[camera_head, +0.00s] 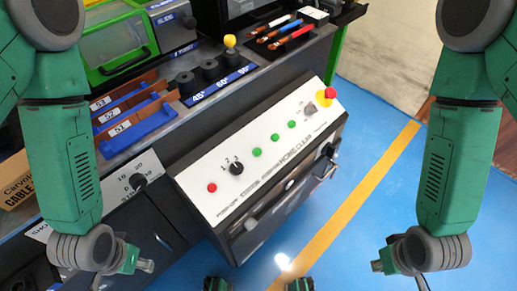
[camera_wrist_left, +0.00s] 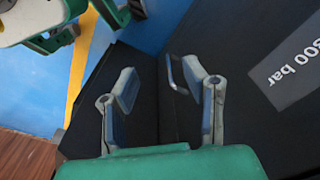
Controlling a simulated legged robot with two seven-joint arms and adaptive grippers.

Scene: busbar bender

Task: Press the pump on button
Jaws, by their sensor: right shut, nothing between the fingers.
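The white control panel (camera_head: 205,178) tilts on top of a dark cabinet in the head view. It carries a red button (camera_head: 212,188), a black selector knob (camera_head: 236,168) and three green buttons (camera_head: 257,152). The small labels are hard to read, so I cannot tell which button is pump on. My left gripper (camera_head: 145,266) is to the left of the panel's near end, apart from it. In the left wrist view its two fingers (camera_wrist_left: 162,95) are spread and empty. My right gripper (camera_head: 378,266) is right of the cabinet, shut and empty, apart from the panel.
A red emergency stop (camera_head: 330,93) on yellow sits at the panel's far end. Blue trays (camera_head: 139,133) and a green-framed machine (camera_head: 120,40) stand on the bench. A yellow line (camera_head: 345,205) crosses the clear blue floor. An "800 bar" label (camera_wrist_left: 290,70) shows on a dark surface.

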